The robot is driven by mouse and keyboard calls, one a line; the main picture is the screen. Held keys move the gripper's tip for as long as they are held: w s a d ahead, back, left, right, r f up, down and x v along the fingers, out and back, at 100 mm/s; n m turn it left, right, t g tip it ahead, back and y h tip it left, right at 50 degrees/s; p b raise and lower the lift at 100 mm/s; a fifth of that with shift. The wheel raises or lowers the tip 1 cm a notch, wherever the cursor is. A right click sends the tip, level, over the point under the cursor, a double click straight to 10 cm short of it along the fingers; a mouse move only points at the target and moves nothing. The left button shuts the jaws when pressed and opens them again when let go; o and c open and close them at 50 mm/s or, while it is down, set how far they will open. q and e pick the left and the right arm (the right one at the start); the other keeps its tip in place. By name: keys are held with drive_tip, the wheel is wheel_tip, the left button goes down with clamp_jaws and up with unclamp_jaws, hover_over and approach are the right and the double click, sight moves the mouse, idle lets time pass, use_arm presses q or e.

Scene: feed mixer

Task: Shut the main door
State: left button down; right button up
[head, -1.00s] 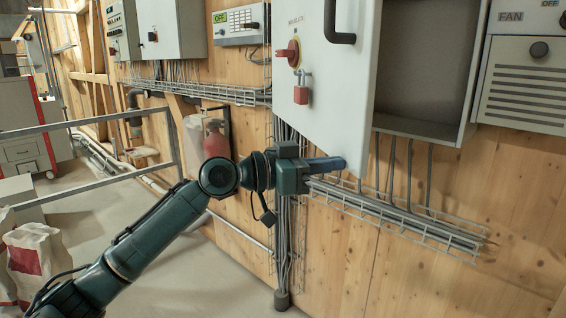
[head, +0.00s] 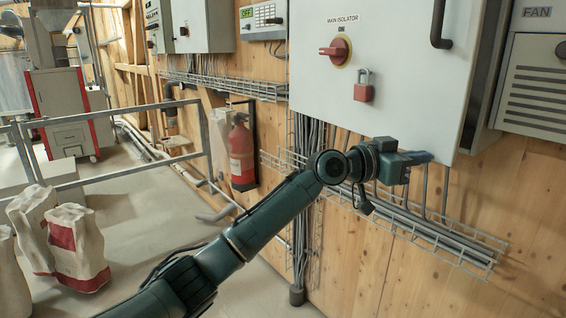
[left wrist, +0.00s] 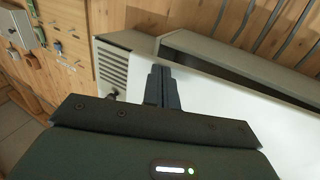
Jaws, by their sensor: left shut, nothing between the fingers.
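The main door (head: 400,85) is the large white panel with a black handle (head: 440,24), a red MAIN ISOLATOR switch (head: 337,50) and a red padlock (head: 364,90). It covers most of its grey cabinet (head: 492,95), whose edge shows to its right. In the left wrist view the cabinet frame (left wrist: 235,58) stands apart from the white door (left wrist: 240,115), with a gap between, so the door looks slightly ajar. My left gripper (head: 425,157) is shut and empty at the door's lower right corner; its fingers (left wrist: 163,85) overlap the door edge in view. Contact is unclear.
A FAN box (head: 540,80) hangs right of the cabinet. A wire cable tray (head: 430,235) runs along the wall below the door. A fire extinguisher (head: 241,150), a metal railing (head: 110,130) and feed sacks (head: 75,245) are at the left.

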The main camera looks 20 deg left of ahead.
use_arm(q)
drive_tip(key=shift+w+d+n+t+y+p, duration=0.15)
drive_tip(key=shift+w+d+n+t+y, duration=0.1)
drive_tip(key=shift+w+d, duration=0.4)
drive_tip(key=shift+w+d+n+t+y+p, duration=0.2)
drive_tip(key=shift+w+d, duration=0.25)
drive_tip(key=shift+w, duration=0.3)
